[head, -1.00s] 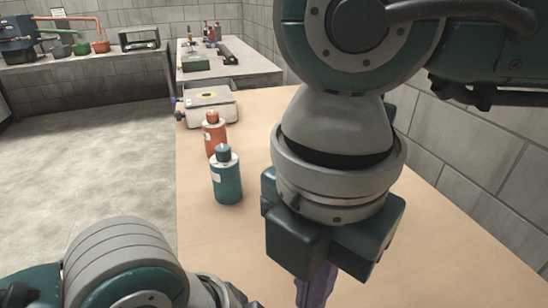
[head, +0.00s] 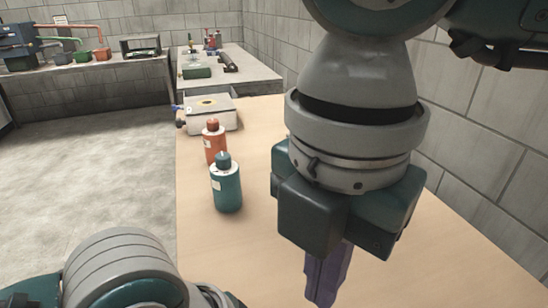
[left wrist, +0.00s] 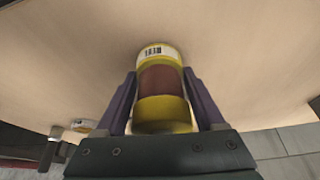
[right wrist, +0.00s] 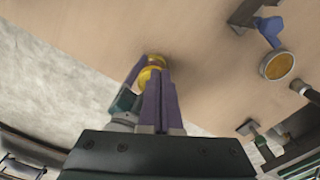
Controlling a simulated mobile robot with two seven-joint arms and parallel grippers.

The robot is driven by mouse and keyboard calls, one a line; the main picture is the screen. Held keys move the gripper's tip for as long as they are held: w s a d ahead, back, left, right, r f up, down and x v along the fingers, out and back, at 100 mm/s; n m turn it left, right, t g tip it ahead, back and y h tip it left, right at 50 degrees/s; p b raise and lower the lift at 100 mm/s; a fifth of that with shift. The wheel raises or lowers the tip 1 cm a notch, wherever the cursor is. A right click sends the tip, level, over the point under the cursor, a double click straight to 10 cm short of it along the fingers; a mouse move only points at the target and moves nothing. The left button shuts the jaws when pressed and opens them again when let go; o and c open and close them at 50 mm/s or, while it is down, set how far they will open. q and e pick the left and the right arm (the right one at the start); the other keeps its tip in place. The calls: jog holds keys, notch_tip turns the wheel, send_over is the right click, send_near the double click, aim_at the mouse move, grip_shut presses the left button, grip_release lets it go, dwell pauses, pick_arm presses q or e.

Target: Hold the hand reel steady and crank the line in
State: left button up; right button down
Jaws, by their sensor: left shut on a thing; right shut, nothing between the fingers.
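The hand reel (left wrist: 160,80) is a yellow spool with reddish-brown line around its middle and a barcode label at its far end. My left gripper (left wrist: 159,73) is shut on it, one purple finger on each side. In the head view my left gripper and the reel are out of sight. My right gripper (head: 322,300) points down over the table, its purple fingers together and empty. In the right wrist view the right fingers (right wrist: 160,75) partly cover a yellow part of the reel (right wrist: 152,64). I cannot tell whether they touch it. The crank is not clearly visible.
A teal bottle (head: 226,190) and an orange bottle (head: 214,146) stand on the wooden table (head: 245,240), left of my right gripper. A grey box (head: 212,118) sits behind them. A block wall (head: 490,150) rises along the right side.

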notch_tip(320, 180, up, 4)
jog(key=shift+f, duration=0.2)
notch_tip(320, 180, down, 6)
jog(key=w+a, duration=0.1)
jog(key=shift+w+a, duration=0.15)
jog(key=shift+w, duration=0.15)
dwell(0.7)
jog(key=shift+s+a, duration=0.3)
jog(key=shift+s, duration=0.2)
dwell(0.9)
jog(key=shift+s+d, duration=0.1)
jog(key=shift+d, duration=0.05)
dwell(0.3)
jog(key=shift+s+d, duration=0.25)
jog(key=shift+s+d, duration=0.2)
jog(key=shift+d, duration=0.05)
